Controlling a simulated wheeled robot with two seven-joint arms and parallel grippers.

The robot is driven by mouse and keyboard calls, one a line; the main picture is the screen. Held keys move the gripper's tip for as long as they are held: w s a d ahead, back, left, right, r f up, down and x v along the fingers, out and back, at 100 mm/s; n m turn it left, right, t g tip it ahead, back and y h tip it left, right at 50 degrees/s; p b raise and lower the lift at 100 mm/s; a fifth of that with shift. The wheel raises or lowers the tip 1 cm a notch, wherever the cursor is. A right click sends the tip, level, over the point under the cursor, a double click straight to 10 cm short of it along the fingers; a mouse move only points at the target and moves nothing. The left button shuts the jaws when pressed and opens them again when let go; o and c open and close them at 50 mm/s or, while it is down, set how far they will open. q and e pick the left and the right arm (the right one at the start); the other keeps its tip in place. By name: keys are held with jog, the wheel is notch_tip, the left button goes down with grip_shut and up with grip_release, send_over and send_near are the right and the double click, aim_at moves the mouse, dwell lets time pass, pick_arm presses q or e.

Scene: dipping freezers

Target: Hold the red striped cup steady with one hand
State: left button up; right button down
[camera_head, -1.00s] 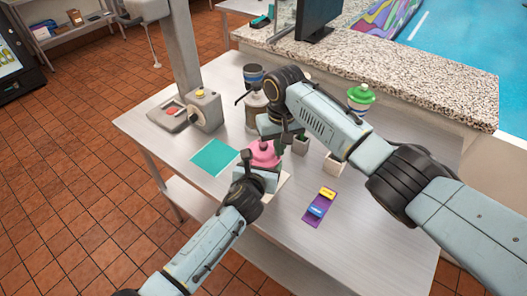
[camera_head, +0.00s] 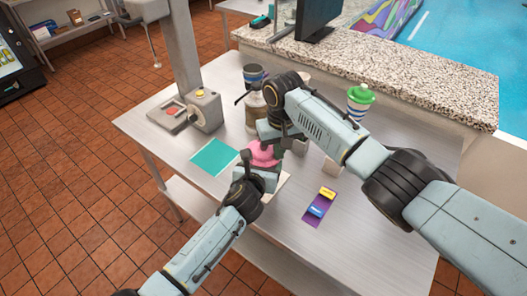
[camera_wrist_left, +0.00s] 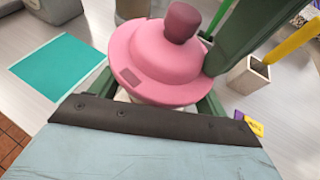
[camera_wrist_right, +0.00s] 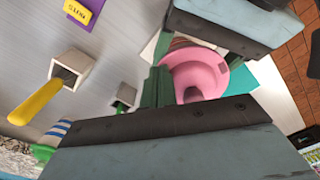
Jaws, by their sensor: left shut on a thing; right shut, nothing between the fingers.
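The cup (camera_wrist_right: 181,43) shows only as a small reddish-brown striped patch in the right wrist view. A pink lid with a dark pink knob covers it; the lid shows in the left wrist view (camera_wrist_left: 160,62) and the head view (camera_head: 262,154). My left gripper (camera_head: 259,168) is shut on the cup, its green fingers on either side below the lid. My right gripper (camera_wrist_right: 155,85) is shut and empty, with its fingers close beside the lid; I cannot tell whether they touch it. The right arm partly hides the lid in the head view.
A teal mat (camera_head: 214,157) lies left of the cup and a purple strip (camera_head: 319,207) with yellow and blue tags lies right. A small holder with a yellow stick (camera_wrist_right: 35,100), a green-lidded cup (camera_head: 360,98) and a dispenser (camera_head: 206,110) stand nearby. The front right table area is clear.

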jog(key=shift+f, duration=0.1)
dwell(0.7)
jog(key=shift+r, duration=1.15)
jog(key=shift+r, duration=2.55)
jog(key=a, duration=0.5)
jog(key=s+a, duration=0.1)
jog(key=a, duration=0.1)
jog(key=shift+a, duration=0.2)
jog(key=shift+s+a+f, duration=0.1)
jog(key=shift+a+f, duration=0.05)
jog(key=shift+f, duration=3)
